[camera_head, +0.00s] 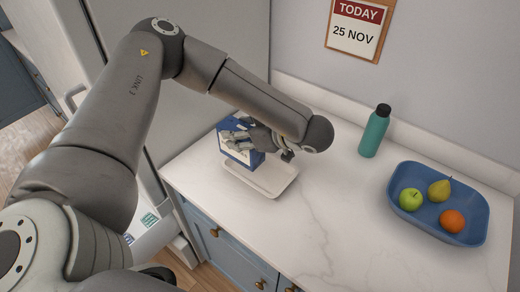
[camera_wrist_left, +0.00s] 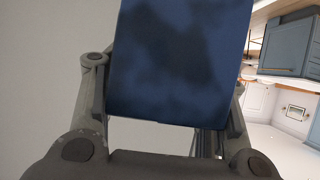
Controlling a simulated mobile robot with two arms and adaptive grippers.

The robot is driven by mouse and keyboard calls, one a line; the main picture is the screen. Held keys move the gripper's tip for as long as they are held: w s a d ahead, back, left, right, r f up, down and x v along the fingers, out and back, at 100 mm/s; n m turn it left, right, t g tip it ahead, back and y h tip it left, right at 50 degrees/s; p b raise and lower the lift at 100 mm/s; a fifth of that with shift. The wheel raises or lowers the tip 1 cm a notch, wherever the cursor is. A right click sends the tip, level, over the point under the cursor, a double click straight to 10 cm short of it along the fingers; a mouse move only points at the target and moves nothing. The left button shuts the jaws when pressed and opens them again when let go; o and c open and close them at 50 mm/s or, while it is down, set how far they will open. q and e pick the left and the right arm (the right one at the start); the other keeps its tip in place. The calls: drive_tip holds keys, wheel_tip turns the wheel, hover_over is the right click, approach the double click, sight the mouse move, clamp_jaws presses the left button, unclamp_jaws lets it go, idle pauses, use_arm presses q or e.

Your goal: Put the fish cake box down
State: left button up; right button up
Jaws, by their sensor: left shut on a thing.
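The fish cake box (camera_head: 226,126) is blue and white. It is upright over the left part of a white tray (camera_head: 270,192) on the counter. My left gripper (camera_head: 244,140) is shut on it from the right side and hides part of it. In the left wrist view the box (camera_wrist_left: 178,65) shows as a dark blue face between the two fingers (camera_wrist_left: 165,110). I cannot tell whether the box touches the tray. My right gripper is not in view.
A teal bottle (camera_head: 375,132) stands at the back of the marble counter (camera_head: 330,215). A blue bowl (camera_head: 455,237) with a green apple, a pear and an orange is at the right. The counter between tray and bowl is clear. A wall (camera_head: 440,100) runs behind.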

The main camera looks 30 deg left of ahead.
use_arm(q)
drive_tip(key=w+d+f, duration=0.1)
drive_tip(key=f, duration=0.1)
drive_tip(key=w+f, duration=0.1)
drive_tip(key=f, duration=0.2)
drive_tip(key=w+d+f+p, duration=0.1)
drive_tip(key=w+f, duration=0.1)
drive_tip(key=f, duration=0.1)
drive_tip(key=shift+d+f, duration=0.25)
drive_tip(key=shift+d, duration=0.1)
drive_tip(key=shift+f, duration=0.15)
drive_tip(key=shift+f, duration=0.15)
drive_tip(key=o, duration=1.3)
drive_tip(key=shift+o, duration=0.2)
